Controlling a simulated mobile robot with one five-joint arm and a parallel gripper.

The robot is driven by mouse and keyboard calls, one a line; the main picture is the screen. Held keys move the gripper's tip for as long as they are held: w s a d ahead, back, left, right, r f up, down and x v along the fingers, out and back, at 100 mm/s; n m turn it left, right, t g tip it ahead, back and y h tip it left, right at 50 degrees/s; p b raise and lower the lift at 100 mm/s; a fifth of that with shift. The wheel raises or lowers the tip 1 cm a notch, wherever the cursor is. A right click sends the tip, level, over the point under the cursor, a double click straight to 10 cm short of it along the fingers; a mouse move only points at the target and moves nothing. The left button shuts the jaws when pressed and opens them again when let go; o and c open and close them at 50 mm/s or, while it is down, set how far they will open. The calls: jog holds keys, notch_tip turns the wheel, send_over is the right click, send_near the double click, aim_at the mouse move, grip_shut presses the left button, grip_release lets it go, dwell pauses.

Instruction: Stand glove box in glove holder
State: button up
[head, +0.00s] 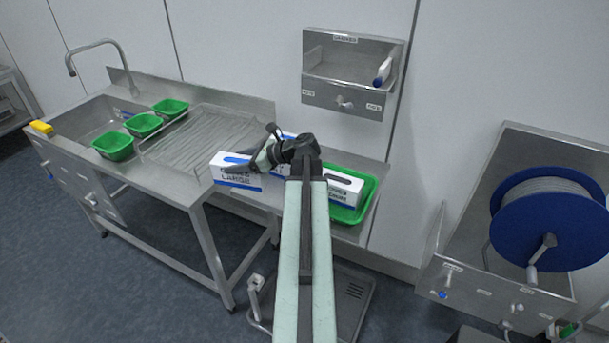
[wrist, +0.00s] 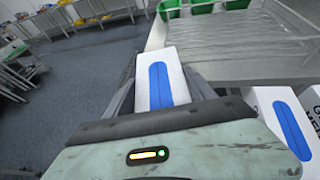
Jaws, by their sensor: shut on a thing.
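A white glove box (head: 235,169) with a blue band and the word LARGE is at the front edge of the steel counter in the head view. In the wrist view the same glove box (wrist: 160,82) shows a blue oval slot on top. My gripper (head: 252,166) is shut on it, one finger on each side (wrist: 157,95). I cannot tell whether the box touches the counter. The glove holder, a steel wall unit (head: 345,93), hangs on the wall above and right, its upper tray holding a small white and blue item at its right end.
Green baskets (head: 114,147) and a ribbed drainer (head: 205,140) are on the left. A blue hose reel (head: 520,250) is at right.

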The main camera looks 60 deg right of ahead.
jog(key=s+d+m+h, duration=0.2)
jog(key=s+d+h, duration=0.15)
jog(key=d, duration=0.55)
jog(key=shift+t+y, duration=0.3)
jog(key=shift+y, duration=0.15)
jog(key=f+b, duration=1)
jog(key=shift+s+a+f, duration=0.1)
jog(key=shift+a, duration=0.15)
jog(key=o, duration=1.7)
jog(key=shift+o, duration=0.2)
